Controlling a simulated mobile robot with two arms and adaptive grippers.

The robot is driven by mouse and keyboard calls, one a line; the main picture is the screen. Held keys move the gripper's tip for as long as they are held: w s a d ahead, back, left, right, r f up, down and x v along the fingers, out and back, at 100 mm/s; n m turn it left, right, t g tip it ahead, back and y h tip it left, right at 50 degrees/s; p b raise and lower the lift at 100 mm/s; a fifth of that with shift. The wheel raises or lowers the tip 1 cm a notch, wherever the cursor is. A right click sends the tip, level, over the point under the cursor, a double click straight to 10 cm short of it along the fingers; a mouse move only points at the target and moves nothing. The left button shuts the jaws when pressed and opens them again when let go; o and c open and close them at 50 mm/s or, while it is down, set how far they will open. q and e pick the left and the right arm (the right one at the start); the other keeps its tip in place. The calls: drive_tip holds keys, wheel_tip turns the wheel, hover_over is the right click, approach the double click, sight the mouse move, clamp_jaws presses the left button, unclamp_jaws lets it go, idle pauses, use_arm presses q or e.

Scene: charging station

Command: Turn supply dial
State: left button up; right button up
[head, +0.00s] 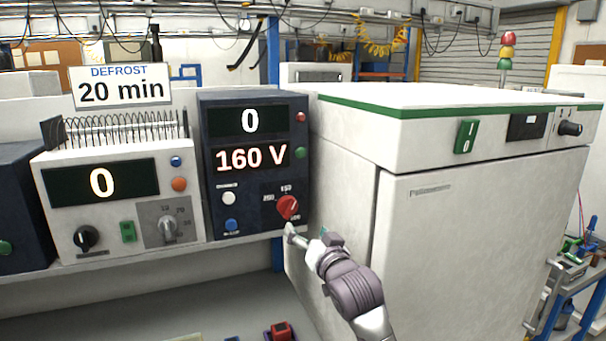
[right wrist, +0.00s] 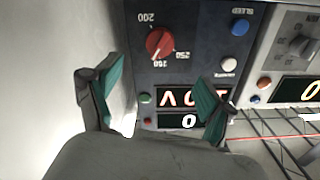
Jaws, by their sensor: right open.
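The dark blue supply unit (head: 219,163) stands on the shelf, with "0" on its upper display and "160 V" below. Its red dial (head: 288,207) is at the lower right of the front panel, with numbers around it. My right gripper (head: 296,235) is just below and in front of the dial. In the right wrist view, which shows the panel upside down, the red dial (right wrist: 160,43) lies beyond the open green-padded fingers of the right gripper (right wrist: 160,80). Nothing is between the fingers, and they appear apart from the dial. My left gripper is not in view.
A white defrost unit (head: 70,215) with a coil on top and a "20 min" sign (head: 121,87) stands left of the supply. A large white cabinet (head: 450,250) stands close on the right, near my right arm. A signal lamp (head: 507,52) is behind it.

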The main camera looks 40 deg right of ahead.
sight(291, 210)
drive_tip(key=w+n+p, duration=0.1)
drive_tip(key=w, duration=0.2)
drive_tip(key=w+d+n, duration=0.1)
drive_tip(key=w+n, duration=0.1)
drive_tip(key=w, duration=0.2)
drive_tip(key=w+d+n+p, duration=0.1)
drive_tip(key=w+n, duration=0.1)
drive_tip(key=w, duration=0.1)
drive_tip(key=shift+w+d+r+p, duration=0.1)
drive_tip(key=shift+w+d+p, duration=0.15)
drive_tip(key=shift+w+p, duration=0.1)
drive_tip(key=shift+w+d, duration=0.15)
drive_tip(key=shift+w, duration=0.35)
drive_tip(key=c, duration=1.2)
